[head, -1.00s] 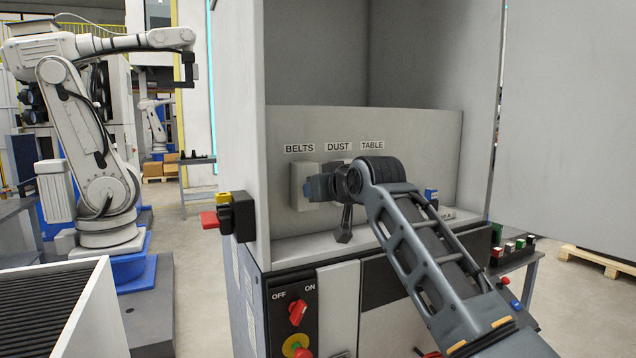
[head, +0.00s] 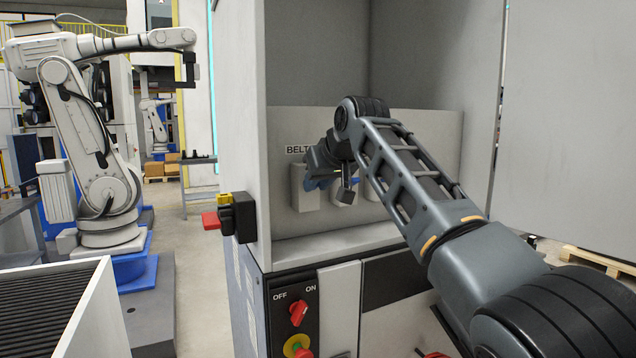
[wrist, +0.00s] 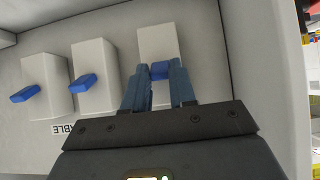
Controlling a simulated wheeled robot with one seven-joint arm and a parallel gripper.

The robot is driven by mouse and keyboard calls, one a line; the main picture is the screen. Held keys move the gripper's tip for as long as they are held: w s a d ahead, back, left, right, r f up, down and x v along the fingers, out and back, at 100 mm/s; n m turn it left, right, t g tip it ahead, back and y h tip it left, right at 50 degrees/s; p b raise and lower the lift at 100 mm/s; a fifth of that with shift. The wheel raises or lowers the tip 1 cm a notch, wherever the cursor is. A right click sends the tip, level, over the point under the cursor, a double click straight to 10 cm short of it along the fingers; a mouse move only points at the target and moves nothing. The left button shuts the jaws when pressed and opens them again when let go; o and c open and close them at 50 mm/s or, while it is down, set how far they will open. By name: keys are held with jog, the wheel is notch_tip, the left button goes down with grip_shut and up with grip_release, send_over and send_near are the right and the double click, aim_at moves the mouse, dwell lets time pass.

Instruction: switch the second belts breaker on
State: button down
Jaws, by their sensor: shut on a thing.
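The belts breaker is a pale box (head: 304,198) under the partly covered BELTS label (head: 298,150) on the cabinet's inner panel. In the wrist view it is the rightmost box (wrist: 157,42), and its blue lever (wrist: 160,70) sits between my fingers. My gripper (wrist: 160,82) is shut on that lever. In the head view my gripper (head: 318,182) is at the box, largely hidden by my wrist. Only one BELTS label shows.
A red OFF/ON switch (head: 298,313) is below. The cabinet's left wall (head: 240,130) is close to my gripper.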

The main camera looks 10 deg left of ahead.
jog(key=c, duration=0.9)
grip_release()
jog(key=shift+b+v, duration=1.15)
jog(key=shift+v, duration=2.7)
jog(key=shift+f, duration=0.1)
